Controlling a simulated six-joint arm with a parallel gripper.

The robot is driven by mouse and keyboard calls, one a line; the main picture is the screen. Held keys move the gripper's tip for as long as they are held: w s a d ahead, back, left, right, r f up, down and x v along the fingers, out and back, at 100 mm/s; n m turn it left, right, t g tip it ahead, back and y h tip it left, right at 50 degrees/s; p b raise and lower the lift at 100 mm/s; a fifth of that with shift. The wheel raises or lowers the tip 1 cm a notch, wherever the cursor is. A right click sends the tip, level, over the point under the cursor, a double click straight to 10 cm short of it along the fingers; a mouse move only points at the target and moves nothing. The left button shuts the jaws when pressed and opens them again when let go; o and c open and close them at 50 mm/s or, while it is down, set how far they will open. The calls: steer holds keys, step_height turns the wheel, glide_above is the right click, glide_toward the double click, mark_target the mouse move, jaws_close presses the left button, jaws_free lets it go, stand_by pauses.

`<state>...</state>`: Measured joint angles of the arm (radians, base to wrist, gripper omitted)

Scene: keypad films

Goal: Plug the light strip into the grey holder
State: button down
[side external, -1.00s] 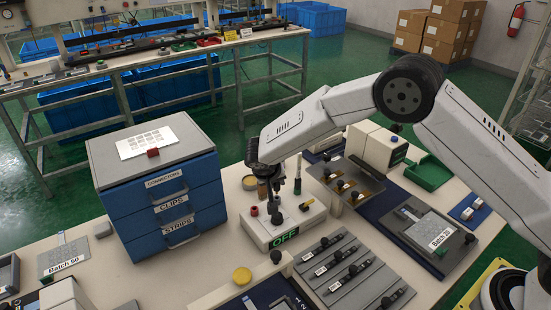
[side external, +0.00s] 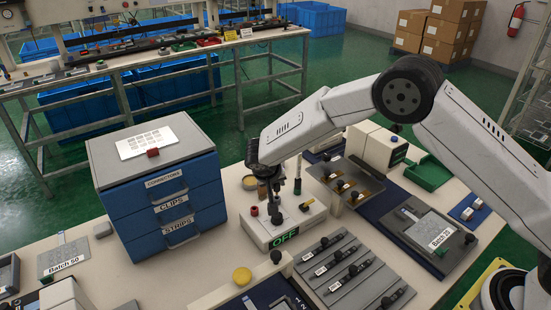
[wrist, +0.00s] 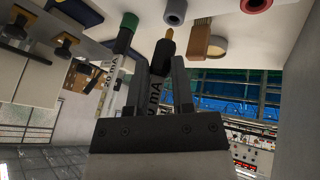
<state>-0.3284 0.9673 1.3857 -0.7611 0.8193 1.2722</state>
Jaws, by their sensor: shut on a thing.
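My gripper (wrist: 162,75) is shut on a dark, slim piece (wrist: 161,56) with an orange-yellow tip and a white label reading "mA"; it looks like the light strip. In the wrist view a grey round socket (wrist: 175,11), which may be the grey holder, lies just beyond that tip; they look apart, but the gap is hard to judge. In the side view my gripper (side external: 277,190) points down over the white box (side external: 283,229) with the green "OFF" display.
A green-ended labelled piece (wrist: 123,35) stands close beside my gripper. A reddish socket (wrist: 256,4) and brown block (wrist: 203,40) are nearby. The blue drawer cabinet (side external: 158,205) stands left of the box; a grey rack (side external: 350,285) of labelled pieces lies in front.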

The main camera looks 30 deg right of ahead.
steer(key=shift+f, duration=1.35)
steer(key=shift+c, duration=2)
jaws_free()
steer(key=shift+r, duration=0.1)
steer(key=v, duration=0.7)
steer(key=shift+a+r, duration=0.2)
steer(key=shift+r, duration=0.05)
steer(key=shift+s, duration=0.1)
